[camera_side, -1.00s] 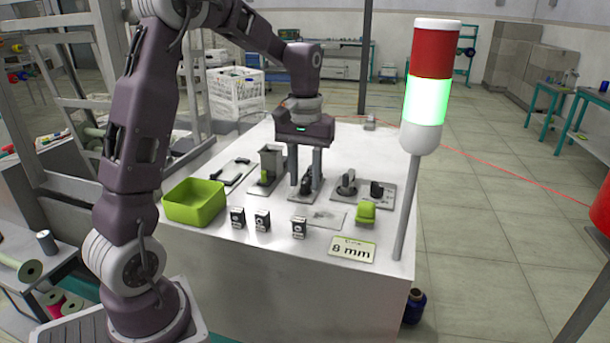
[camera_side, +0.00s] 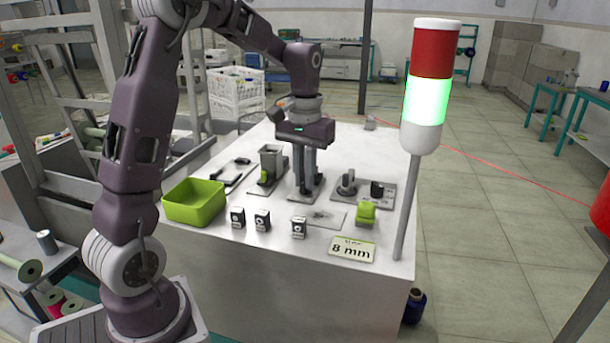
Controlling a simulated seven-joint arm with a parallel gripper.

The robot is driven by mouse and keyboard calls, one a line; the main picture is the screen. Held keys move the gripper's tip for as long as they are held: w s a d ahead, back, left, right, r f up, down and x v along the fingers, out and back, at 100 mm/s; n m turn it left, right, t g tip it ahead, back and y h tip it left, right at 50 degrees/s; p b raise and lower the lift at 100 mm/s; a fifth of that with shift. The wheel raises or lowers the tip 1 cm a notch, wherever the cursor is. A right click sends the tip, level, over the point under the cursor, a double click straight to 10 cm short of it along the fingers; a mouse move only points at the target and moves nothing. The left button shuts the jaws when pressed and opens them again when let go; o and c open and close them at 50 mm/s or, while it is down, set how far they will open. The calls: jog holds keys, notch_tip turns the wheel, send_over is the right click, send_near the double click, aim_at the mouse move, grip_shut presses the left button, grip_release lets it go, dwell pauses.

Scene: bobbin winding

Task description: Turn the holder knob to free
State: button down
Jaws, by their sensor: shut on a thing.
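My gripper (camera_side: 305,186) points straight down over the middle of the white table. Its two fingers are close together, shut on the holder knob, a small dark part that they largely hide. The knob sits on the holder's grey base plate (camera_side: 300,198), which lies flat on the table. Which way the knob points cannot be made out at this size.
An open green bin (camera_side: 194,203) stands at the left. Several small dark blocks (camera_side: 262,220) line the front, near an "8 mm" sign (camera_side: 352,249) and a green piece (camera_side: 365,212). Fixtures stand close on both sides: a grey upright (camera_side: 271,163) and a two-post plate (camera_side: 362,190). A signal tower (camera_side: 427,90) glows green.

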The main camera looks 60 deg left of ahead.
jog(key=m, duration=0.5)
jog(key=shift+a+m, duration=0.1)
jog(key=shift+m, duration=2.4)
jog(key=c, duration=1.5)
grip_release()
notch_tip(320, 180, up, 7)
jog(key=shift+r, duration=0.1)
